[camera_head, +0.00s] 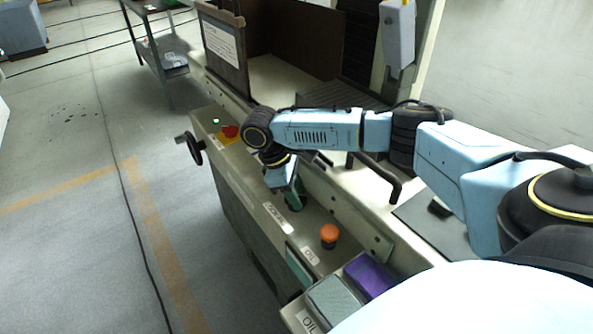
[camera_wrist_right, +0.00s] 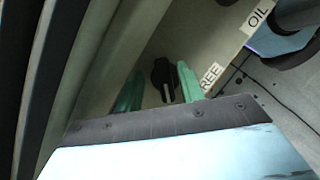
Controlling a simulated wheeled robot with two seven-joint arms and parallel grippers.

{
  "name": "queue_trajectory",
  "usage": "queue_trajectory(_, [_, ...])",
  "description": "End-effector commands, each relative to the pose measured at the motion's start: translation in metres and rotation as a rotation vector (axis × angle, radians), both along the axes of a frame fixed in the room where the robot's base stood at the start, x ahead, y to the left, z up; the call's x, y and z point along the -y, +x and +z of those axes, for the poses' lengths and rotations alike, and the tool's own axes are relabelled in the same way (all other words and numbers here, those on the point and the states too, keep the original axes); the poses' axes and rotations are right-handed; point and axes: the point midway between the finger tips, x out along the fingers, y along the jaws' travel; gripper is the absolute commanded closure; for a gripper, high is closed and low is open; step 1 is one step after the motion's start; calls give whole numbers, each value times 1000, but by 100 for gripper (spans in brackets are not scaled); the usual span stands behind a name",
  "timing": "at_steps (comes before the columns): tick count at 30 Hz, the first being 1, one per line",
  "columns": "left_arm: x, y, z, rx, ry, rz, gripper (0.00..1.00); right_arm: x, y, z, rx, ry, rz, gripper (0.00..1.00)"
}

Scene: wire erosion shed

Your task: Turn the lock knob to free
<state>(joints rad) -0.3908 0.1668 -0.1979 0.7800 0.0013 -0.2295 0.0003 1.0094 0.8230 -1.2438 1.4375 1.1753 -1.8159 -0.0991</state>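The lock knob (camera_wrist_right: 163,76) is a small black knob with a light pointer mark, on the pale panel in the right wrist view. The head view hides it behind my right gripper (camera_head: 294,199). In the wrist view, my right gripper (camera_wrist_right: 159,90) has green fingertips apart, one on each side of the knob. I cannot tell whether they touch it. A label that reads "REE", partly hidden, (camera_wrist_right: 211,77) lies just right of the right fingertip. My left gripper is not in view.
An orange knob (camera_head: 329,234) stands on the panel nearer me. A red button (camera_head: 229,131) and a black handwheel (camera_head: 190,148) are at the far end. A black bar handle (camera_head: 383,180) rises beside my right arm. A purple block (camera_head: 369,275) lies at the near end.

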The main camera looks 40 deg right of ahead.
Motion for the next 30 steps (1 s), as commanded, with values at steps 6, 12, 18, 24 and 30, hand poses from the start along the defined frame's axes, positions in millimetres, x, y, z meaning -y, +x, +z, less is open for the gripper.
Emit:
queue_trajectory(6, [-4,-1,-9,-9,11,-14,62,0,0,-8,0,0,-1,62])
queue_trajectory(12, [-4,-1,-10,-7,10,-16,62,0,0,-9,0,0,-1,84])
queue_trajectory(18, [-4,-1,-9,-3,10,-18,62,2,1,-9,3,-4,-3,100])
queue_trajectory(24, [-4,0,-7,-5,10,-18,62,3,1,-8,6,-6,-1,100])
queue_trajectory(30, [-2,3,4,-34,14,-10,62,3,2,-4,7,-4,28,100])
